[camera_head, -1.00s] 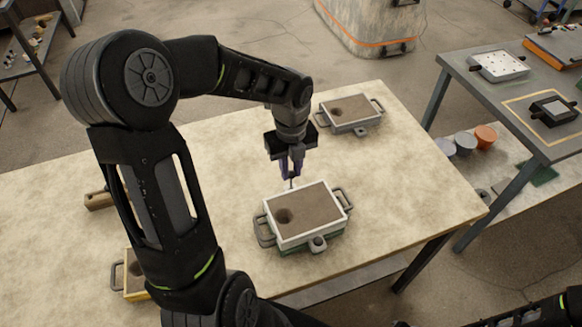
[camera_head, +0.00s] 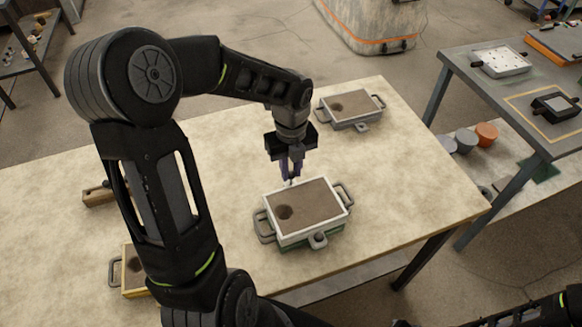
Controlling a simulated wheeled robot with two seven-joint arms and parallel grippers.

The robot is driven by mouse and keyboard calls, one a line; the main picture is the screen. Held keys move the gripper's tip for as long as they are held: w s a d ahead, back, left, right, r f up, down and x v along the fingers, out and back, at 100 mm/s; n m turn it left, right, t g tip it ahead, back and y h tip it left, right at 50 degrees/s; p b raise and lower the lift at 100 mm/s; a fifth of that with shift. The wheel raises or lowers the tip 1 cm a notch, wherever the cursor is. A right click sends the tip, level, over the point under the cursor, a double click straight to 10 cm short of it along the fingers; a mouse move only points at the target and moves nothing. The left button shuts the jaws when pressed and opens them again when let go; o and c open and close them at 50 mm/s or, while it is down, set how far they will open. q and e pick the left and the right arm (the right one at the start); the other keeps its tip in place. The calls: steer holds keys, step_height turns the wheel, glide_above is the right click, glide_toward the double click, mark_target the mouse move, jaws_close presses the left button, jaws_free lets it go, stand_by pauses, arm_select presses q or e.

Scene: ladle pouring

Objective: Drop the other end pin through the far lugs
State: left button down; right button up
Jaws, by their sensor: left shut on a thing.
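A moulding flask (camera_head: 322,233) with a pale upper frame, a green lower part and side handles stands on the sand-coloured table. Its top is packed with brown sand and has one round hole. The near lug (camera_head: 318,240) sticks out at the front; I cannot tell for sure whether a pin fills it. My left gripper (camera_head: 291,173) points down just behind the flask's far edge, where the far lugs are hidden. It is shut on the end pin, of which only a small tip shows below the fingers. My right gripper is out of view.
A second grey flask (camera_head: 351,124) stands behind to the right. A yellow flask (camera_head: 134,293) and a wooden block (camera_head: 98,196) are at left, partly behind my left arm. The table (camera_head: 420,190) is clear right of the flask.

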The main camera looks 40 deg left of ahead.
arm_select(q)
steer(key=shift+f+b, duration=0.5)
steer(key=shift+f, duration=0.35)
steer(key=c, duration=1.2)
jaws_free()
steer(key=shift+o, duration=0.2)
steer(key=o, duration=0.5)
steer(key=shift+r, duration=0.1)
step_height(320, 180, up, 6)
steer(key=p, duration=0.5)
